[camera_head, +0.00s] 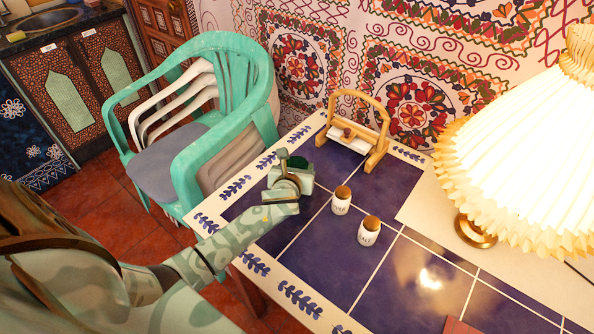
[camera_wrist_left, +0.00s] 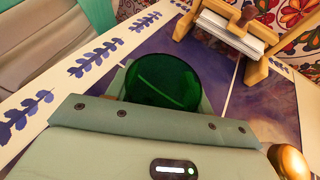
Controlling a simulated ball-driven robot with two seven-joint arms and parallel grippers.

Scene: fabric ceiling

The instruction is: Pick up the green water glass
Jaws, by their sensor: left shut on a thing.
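The green water glass (camera_head: 298,162) shows in the head view only as a small dark green patch, mostly hidden by my left gripper (camera_head: 291,174). In the left wrist view the glass (camera_wrist_left: 163,82) is a dark, see-through green round shape between the fingers. My left gripper is shut on it, over the left part of the blue-tiled table (camera_head: 322,255). I cannot tell whether the glass touches the table. My right gripper is not in view.
Two white shakers with brown tops (camera_head: 341,203) (camera_head: 369,234) stand to the right of the gripper. A wooden napkin holder (camera_head: 378,157) stands at the back. A lit pleated lamp (camera_head: 520,150) is at the right. Stacked chairs (camera_head: 190,160) stand left of the table.

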